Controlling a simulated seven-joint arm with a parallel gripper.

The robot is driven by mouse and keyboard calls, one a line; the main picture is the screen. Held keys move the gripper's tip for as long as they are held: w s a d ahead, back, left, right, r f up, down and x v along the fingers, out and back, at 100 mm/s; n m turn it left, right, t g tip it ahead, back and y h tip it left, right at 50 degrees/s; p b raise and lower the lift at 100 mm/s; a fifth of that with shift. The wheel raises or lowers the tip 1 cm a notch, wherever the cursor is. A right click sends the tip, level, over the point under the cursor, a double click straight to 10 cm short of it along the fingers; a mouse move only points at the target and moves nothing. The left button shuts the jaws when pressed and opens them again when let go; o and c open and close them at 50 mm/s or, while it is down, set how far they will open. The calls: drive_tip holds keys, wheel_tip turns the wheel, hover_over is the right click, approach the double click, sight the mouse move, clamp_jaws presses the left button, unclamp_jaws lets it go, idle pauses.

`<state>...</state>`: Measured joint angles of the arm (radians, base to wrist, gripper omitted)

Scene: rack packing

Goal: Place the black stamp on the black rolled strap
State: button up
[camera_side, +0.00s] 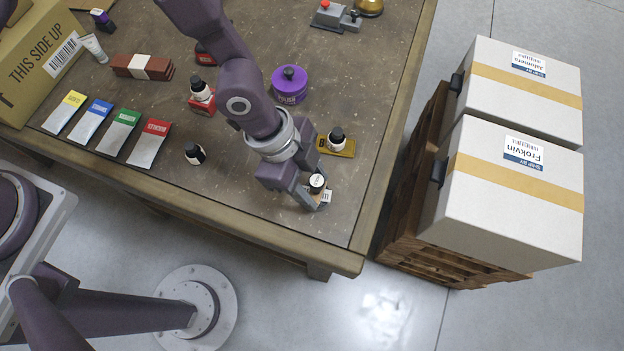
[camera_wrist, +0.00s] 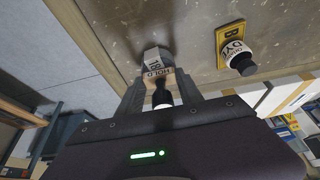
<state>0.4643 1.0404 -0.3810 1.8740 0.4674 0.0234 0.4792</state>
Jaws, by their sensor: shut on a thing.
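In the wrist view the stamp (camera_wrist: 157,70) sits between the two fingers, knob toward the camera. It is over the table's front right corner; I cannot tell whether it touches the top.
Coloured cards (camera_side: 149,142) lie left. White boxes (camera_side: 520,205) stand right of the table. The front strip is clear.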

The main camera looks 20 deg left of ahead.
drive_tip(key=o, duration=1.4)
drive_tip(key=shift+f, duration=0.1)
drive_tip(key=v, duration=1.2)
